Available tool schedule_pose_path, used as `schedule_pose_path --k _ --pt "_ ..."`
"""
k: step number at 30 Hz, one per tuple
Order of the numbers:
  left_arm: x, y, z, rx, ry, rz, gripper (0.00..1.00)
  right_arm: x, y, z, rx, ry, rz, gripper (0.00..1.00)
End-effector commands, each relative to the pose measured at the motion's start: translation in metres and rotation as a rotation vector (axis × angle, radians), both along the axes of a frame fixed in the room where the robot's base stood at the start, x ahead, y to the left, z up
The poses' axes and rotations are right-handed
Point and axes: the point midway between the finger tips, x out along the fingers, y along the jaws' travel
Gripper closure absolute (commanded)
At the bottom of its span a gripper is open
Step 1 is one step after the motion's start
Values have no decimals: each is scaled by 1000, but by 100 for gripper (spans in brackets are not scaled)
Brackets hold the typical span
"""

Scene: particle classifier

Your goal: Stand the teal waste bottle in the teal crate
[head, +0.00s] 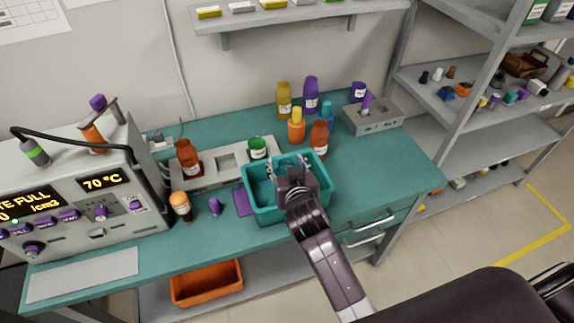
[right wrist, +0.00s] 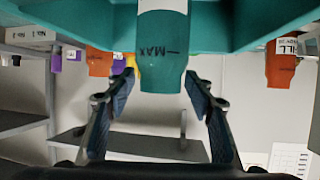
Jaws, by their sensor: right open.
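The teal crate (head: 262,212) stands near the front of the teal bench. My right gripper (head: 290,166) is over the crate with its fingers spread, pointing toward the back. In the right wrist view the teal waste bottle (right wrist: 163,62), with a MAX mark and a white band, is between the open fingers (right wrist: 160,80), with a gap on each side. The crate (right wrist: 80,22) shows around the bottle's far end at the top of that view. The bottle appears to be inside the crate, but its base is hidden. In the head view my gripper hides the bottle. My left gripper is out of view.
Amber bottles (head: 319,139), an orange bottle (head: 296,128) and purple bottles (head: 310,95) stand behind the crate. A grey rack (head: 207,178) is to its left, and a grey block (head: 372,118) at the back right. The bench right of the crate is clear.

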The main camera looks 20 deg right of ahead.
Motion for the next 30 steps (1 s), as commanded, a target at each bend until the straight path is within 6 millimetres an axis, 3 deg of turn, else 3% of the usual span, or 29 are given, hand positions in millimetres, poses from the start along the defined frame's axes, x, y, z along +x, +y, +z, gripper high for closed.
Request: schedule_pose_path --k 5,21,30 --pt "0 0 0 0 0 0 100 -9 2 6 2 -1 1 51" --pt "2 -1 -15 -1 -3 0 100 -91 12 42 3 0 1 51" --pt "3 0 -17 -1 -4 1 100 -109 13 52 0 -1 0 51"
